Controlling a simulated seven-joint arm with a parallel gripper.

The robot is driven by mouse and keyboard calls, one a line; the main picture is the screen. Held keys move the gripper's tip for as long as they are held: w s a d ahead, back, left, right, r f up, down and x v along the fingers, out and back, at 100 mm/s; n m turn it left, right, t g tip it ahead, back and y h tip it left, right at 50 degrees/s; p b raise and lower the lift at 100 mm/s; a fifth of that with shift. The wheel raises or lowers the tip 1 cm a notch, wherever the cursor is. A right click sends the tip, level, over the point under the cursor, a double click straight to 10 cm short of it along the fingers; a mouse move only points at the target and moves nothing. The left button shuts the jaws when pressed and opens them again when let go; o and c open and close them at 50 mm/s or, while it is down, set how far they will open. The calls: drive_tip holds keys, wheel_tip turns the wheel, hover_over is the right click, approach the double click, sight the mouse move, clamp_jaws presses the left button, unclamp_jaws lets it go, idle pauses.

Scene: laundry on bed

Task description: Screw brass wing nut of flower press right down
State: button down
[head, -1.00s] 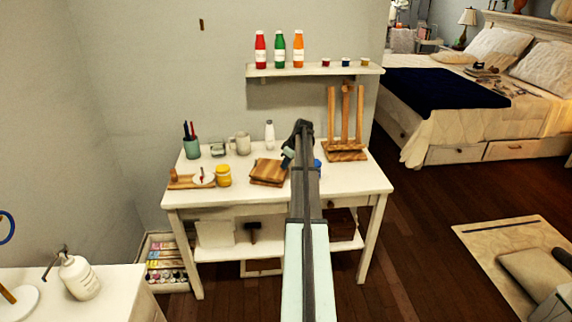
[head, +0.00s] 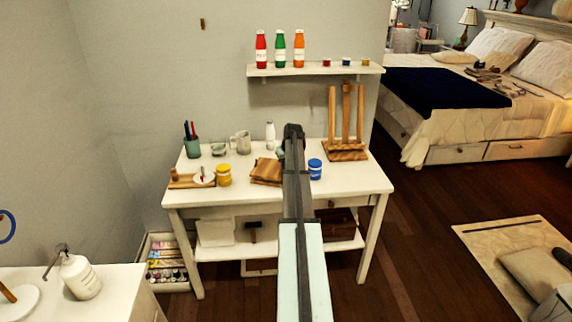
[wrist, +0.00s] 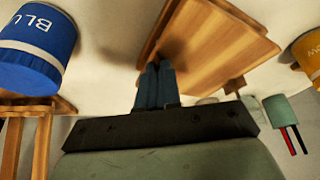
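The flower press (head: 266,171), a stack of square wooden boards, lies on the middle of the white table in the head view. In the wrist view its boards (wrist: 222,45) fill the upper middle, with a corner and side edge toward my fingers. I cannot make out the brass wing nut in either view; it is too small or hidden. My gripper (wrist: 156,68) has its two dark fingers side by side with no visible gap, their tips close to the press's edge. I see nothing held between them. In the head view my arm mostly hides the gripper (head: 281,153).
A blue jar (head: 315,169) stands right of the press and a yellow jar (head: 223,175) left. A wooden easel (head: 346,130) is at the table's back right. A mug (head: 241,143), white bottle (head: 270,134) and pen cup (head: 192,147) stand behind. The table's front strip is clear.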

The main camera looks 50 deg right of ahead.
drive_tip(key=m, duration=0.2)
drive_tip(key=m+g+h, duration=0.1)
drive_tip(key=m, duration=0.2)
drive_tip(key=shift+w+a+m+h, duration=0.15)
drive_tip(key=shift+w+m+h, duration=0.05)
drive_tip(key=shift+m+h, duration=0.1)
drive_tip(key=m+g, duration=0.1)
drive_tip(key=m, duration=0.1)
drive_tip(key=m+g, duration=0.1)
drive_tip(key=m, duration=0.3)
drive_tip(key=shift+w+g+h, duration=0.3)
drive_tip(key=shift+g+h, duration=0.1)
drive_tip(key=m, duration=0.2)
drive_tip(key=m+g, duration=0.1)
drive_tip(key=m, duration=0.1)
drive_tip(key=m+g, duration=0.1)
drive_tip(key=shift+w+m, duration=0.25)
drive_tip(key=shift+m, duration=0.15)
drive_tip(key=m+y, duration=0.1)
drive_tip(key=m, duration=0.1)
drive_tip(key=m+g+y, duration=0.1)
drive_tip(key=m, duration=0.2)
drive_tip(key=shift+w+m+g, duration=0.1)
drive_tip(key=shift+m+g, duration=0.2)
drive_tip(key=c, duration=1.3)
unclamp_jaws()
drive_tip(key=v, duration=1.3)
drive_tip(key=shift+r, duration=0.4)
